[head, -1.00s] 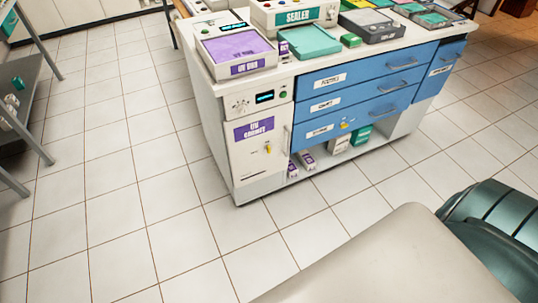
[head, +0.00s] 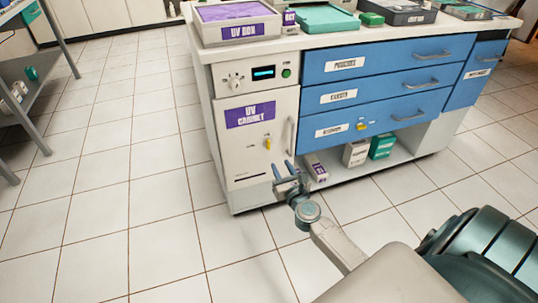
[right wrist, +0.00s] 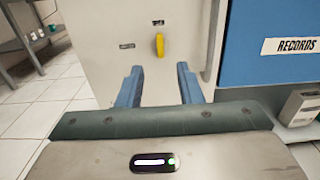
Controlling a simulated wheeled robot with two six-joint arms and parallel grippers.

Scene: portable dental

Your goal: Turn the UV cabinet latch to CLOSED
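The UV cabinet (head: 240,160) is a white-grey door with a purple label, under a control panel. Its yellow latch (head: 267,143) sits on the door, left of a vertical handle (head: 291,135). In the right wrist view the yellow latch (right wrist: 159,45) stands upright, with small dark labels above it and to its left, too small to read surely. My right gripper (head: 283,170) is in front of the door, below the latch. In the right wrist view its blue fingers (right wrist: 160,85) are spread and empty, with the latch beyond them. My left gripper is not in view.
Blue drawers (head: 385,75) stand right of the cabinet; the lowest has a yellow item (head: 361,126) on its front. Boxes (head: 355,153) sit on the low shelf. The tiled floor at left is clear.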

